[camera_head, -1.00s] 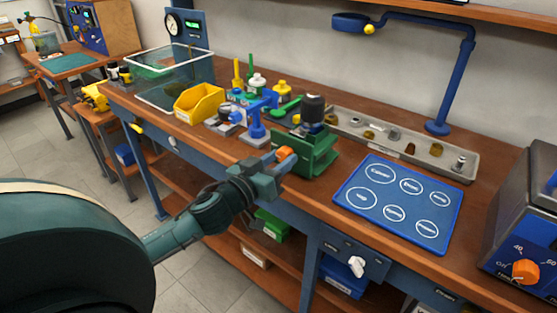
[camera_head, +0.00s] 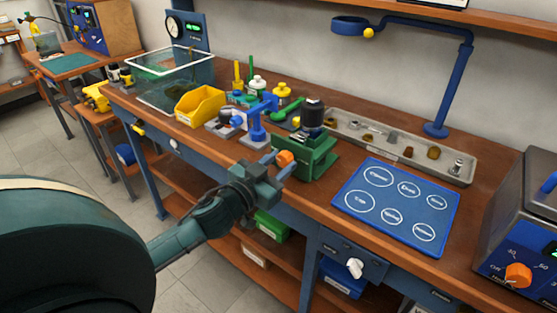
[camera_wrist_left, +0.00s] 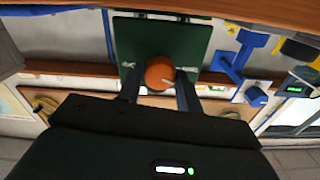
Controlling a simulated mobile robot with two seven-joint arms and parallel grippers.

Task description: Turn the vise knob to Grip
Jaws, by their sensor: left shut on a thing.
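The orange vise knob (camera_head: 285,157) sits on the front of the green vise (camera_head: 318,160) at the bench's front edge. In the left wrist view the round knob (camera_wrist_left: 159,73) stands out from the green vise face (camera_wrist_left: 140,35), with a pale line toward its lower right. White markings lie on both sides of it, too small to read. My left gripper (camera_head: 276,166) reaches the knob from the front, and its two fingers (camera_wrist_left: 160,84) are shut on the knob's sides. My right gripper is not in view.
A dark cylindrical part (camera_head: 313,113) stands above the vise. A blue labelled mat (camera_head: 395,208) lies to its right, and a grey tray (camera_head: 385,135) with small parts lies behind. A yellow bin (camera_head: 202,103) and several bottles stand to the left. A white knob (camera_head: 355,267) sits below the bench top.

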